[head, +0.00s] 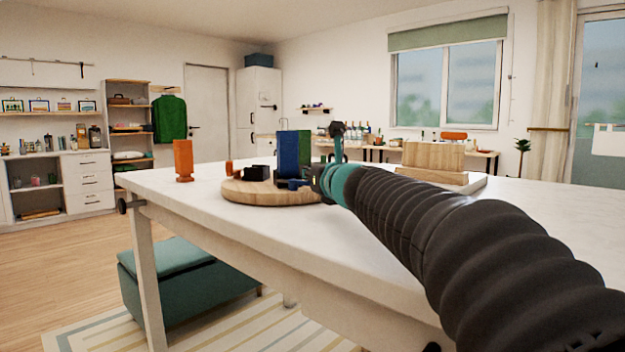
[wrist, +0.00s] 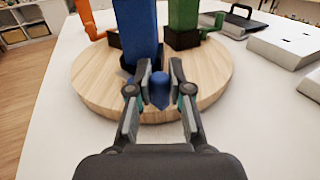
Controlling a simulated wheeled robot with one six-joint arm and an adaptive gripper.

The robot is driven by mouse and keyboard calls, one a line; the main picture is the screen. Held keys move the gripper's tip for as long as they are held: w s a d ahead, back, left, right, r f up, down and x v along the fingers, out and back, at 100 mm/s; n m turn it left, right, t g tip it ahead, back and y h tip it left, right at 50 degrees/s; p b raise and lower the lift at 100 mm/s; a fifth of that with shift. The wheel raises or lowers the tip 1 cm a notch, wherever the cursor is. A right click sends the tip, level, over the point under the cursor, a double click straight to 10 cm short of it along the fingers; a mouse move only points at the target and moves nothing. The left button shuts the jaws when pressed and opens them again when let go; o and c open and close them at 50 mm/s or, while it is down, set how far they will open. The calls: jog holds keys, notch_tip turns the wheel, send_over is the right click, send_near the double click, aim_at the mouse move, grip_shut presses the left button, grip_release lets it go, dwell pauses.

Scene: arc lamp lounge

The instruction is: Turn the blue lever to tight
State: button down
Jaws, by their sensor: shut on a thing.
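A tall blue block (head: 289,155) stands in a dark base on a round wooden board (head: 240,194) on the white table. The blue lever (head: 297,184) sticks out low at its front. In the wrist view the lever's rounded blue end (wrist: 160,92) points towards me, below the blue block (wrist: 138,30). My gripper (wrist: 160,88) has a finger on each side of this end and is shut on it. In the head view my gripper (head: 320,184) is at the board's right side, partly hidden by my arm. I see no readable tight mark.
A green block (wrist: 183,16) with a green lever stands right of the blue one, and an orange lever (wrist: 92,20) stands left. An orange piece (head: 183,161) stands near the table's left end. The table's front is clear.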

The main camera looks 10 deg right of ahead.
jog(key=shift+s+a+m+h+b, duration=0.15)
jog(key=shift+m+h+b, duration=0.3)
jog(key=shift+h, duration=0.3)
jog(key=shift+s+a+m+h+b, duration=0.2)
jog(key=shift+m+h, duration=0.35)
jog(key=shift+h, duration=0.2)
jog(key=shift+s+a+m+h+b, duration=0.15)
jog(key=shift+m+h+b, duration=0.2)
jog(key=shift+h, duration=0.3)
jog(key=shift+a+m+h+b, duration=0.1)
jog(key=shift+m+h+b, duration=0.1)
jog(key=shift+m+h, duration=0.35)
jog(key=h, duration=0.1)
jog(key=m+h, duration=0.1)
jog(key=shift+s+a+h+b, duration=0.15)
jog(key=shift+a+h+b, duration=0.15)
jog(key=shift+a, duration=0.05)
jog(key=shift+s+a+r+m+g+h, duration=0.1)
jog(key=shift+a+m+g+h, duration=0.15)
jog(key=shift+m+g+h, duration=0.5)
jog(key=shift+s+a+f+m+g+h, duration=0.1)
jog(key=shift+a+m+g+h, duration=0.25)
jog(key=shift+m+h, duration=0.8)
jog(key=shift+s+a+r+m+g+h, duration=0.15)
jog(key=shift+m+g+h, duration=0.45)
jog(key=shift+h, duration=1)
jog(key=c, duration=1.1)
grip_release()
jog(key=shift+o, duration=0.2)
